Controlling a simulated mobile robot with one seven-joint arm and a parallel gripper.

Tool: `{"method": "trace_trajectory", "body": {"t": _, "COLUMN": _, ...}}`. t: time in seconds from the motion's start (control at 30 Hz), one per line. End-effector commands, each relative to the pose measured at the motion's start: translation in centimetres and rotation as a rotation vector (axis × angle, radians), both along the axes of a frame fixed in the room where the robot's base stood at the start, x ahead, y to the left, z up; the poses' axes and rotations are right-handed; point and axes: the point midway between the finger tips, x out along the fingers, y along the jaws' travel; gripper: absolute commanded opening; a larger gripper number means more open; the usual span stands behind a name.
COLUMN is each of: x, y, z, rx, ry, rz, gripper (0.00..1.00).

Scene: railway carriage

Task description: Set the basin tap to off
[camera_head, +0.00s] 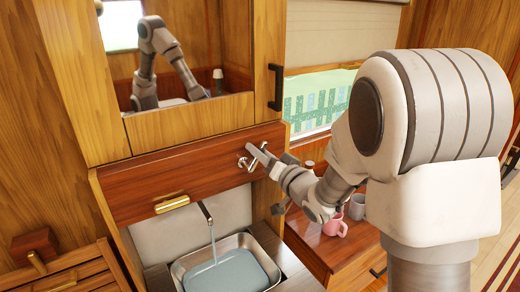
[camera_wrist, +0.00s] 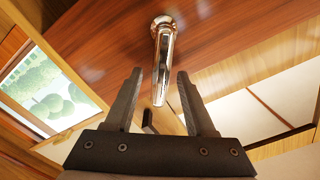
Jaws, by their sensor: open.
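The chrome tap lever (camera_wrist: 163,60) sticks out from a round mount on a red-brown wooden panel. In the wrist view it lies between the two open fingers of my gripper (camera_wrist: 159,76), with a gap visible on either side. In the head view the lever (camera_head: 243,162) is partly hidden by my gripper (camera_head: 257,156), which is right at it. Below the panel, the tap spout (camera_head: 206,213) runs a stream of water (camera_head: 213,240) into the metal basin (camera_head: 178,271). The basin holds water.
A mirrored cabinet (camera_head: 190,123) with a black handle (camera_head: 275,87) is above the panel. A brass pull (camera_head: 172,203) is on the panel's left. A pink mug (camera_head: 336,227) and a grey mug (camera_head: 357,206) stand on the wooden counter at the right, below my arm.

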Motion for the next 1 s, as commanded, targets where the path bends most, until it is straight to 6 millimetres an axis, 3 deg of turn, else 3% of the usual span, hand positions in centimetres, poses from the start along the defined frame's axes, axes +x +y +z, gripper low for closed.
{"method": "trace_trajectory", "body": {"t": 0.37, "x": 0.48, "y": 0.33, "z": 0.01, "rx": 0.000, "ry": -0.001, "rz": -0.001, "gripper": 0.55}}
{"method": "trace_trajectory", "body": {"t": 0.67, "x": 0.45, "y": 0.32, "z": 0.02, "rx": 0.000, "ry": -0.001, "rz": -0.001, "gripper": 0.01}}
{"method": "trace_trajectory", "body": {"t": 1.0, "x": 0.45, "y": 0.32, "z": 0.01, "rx": 0.000, "ry": 0.000, "rz": 0.001, "gripper": 0.00}}
